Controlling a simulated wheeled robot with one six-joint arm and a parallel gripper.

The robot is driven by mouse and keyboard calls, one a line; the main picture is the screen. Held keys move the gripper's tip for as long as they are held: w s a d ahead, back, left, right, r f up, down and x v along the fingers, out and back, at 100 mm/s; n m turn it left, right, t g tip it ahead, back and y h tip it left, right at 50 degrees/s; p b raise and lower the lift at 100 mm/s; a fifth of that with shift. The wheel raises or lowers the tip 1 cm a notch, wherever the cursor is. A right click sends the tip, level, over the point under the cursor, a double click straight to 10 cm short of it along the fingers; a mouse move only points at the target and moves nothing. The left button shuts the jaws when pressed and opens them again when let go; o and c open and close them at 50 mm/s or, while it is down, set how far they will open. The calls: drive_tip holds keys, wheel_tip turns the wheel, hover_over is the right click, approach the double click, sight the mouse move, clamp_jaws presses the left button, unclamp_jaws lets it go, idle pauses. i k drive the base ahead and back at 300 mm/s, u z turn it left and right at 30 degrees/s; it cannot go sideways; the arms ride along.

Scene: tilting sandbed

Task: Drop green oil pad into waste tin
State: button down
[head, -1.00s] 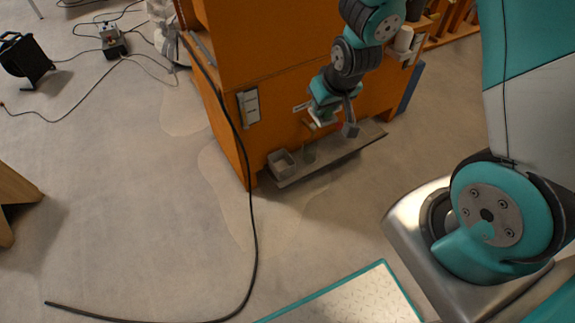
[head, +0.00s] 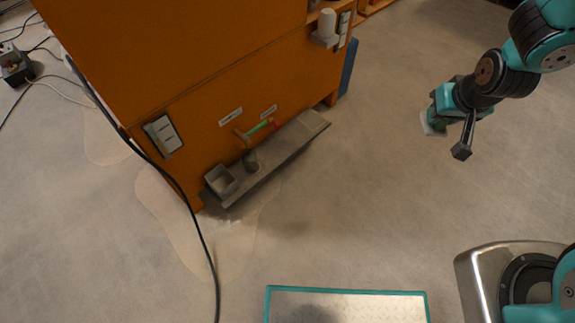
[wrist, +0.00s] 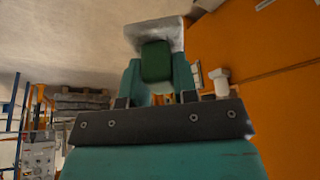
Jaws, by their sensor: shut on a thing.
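My gripper (head: 432,121) is at the upper right of the head view, well away from the orange cabinet, above open floor. It is shut on the green oil pad, a dark green block (wrist: 157,62) with a pale, square plate-like face beyond it in the wrist view. In the head view the pale face (head: 430,124) shows small at the fingertips. A grey, open, square tin (head: 220,181) stands at the near left end of the cabinet's low shelf. A dark round cup (head: 250,161) stands beside it. No label shows which one is the waste tin.
The grey shelf (head: 312,124) runs along the orange cabinet (head: 190,70). A green-and-red handled item (head: 258,128) is by the cabinet face. A black cable (head: 190,207) hangs down the left corner to the floor. Pale stains mark the floor; the middle floor is clear.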

sight(222, 183)
drive_tip(key=z, duration=0.05)
drive_tip(key=i, duration=0.85)
drive_tip(key=u, duration=2.7)
